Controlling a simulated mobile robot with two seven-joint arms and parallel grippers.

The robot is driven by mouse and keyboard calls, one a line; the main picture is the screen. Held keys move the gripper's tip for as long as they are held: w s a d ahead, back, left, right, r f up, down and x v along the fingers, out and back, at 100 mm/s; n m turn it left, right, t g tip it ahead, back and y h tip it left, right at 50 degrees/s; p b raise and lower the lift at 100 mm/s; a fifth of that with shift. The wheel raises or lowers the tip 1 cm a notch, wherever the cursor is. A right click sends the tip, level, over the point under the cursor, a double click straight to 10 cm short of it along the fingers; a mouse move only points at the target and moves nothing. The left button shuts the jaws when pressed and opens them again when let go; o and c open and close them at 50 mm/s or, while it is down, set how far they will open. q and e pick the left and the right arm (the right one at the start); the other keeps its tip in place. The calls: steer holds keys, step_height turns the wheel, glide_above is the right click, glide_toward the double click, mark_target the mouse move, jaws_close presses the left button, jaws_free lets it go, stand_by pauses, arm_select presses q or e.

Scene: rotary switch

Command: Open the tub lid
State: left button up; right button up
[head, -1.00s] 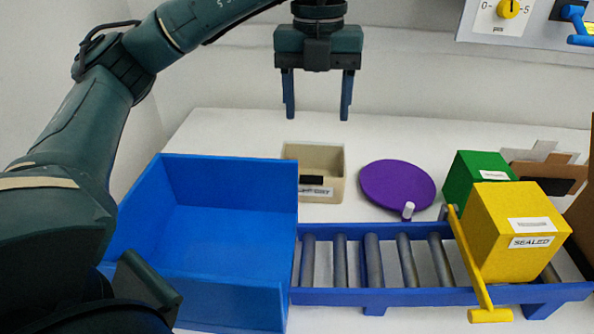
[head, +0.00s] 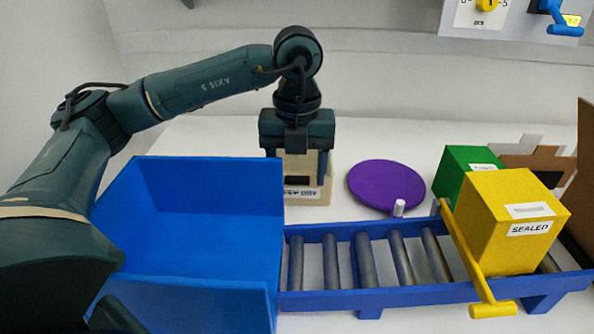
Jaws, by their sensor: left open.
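A small beige tub (head: 296,197) with a printed label on its front stands on the white table behind the conveyor. A dark piece shows above its label. My right gripper is out of view.
A large blue bin (head: 205,240) stands in front left. A blue roller conveyor (head: 375,300) carries a yellow box (head: 510,225) marked SEALED behind a yellow bar (head: 465,255). A purple disc (head: 386,185), green box (head: 465,168) and brown cardboard (head: 545,165) lie behind.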

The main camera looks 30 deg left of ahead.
arm_select(q)
steer(key=shift+c, duration=0.2)
jaws_close()
steer(key=shift+r, duration=0.1)
stand_by(0.5)
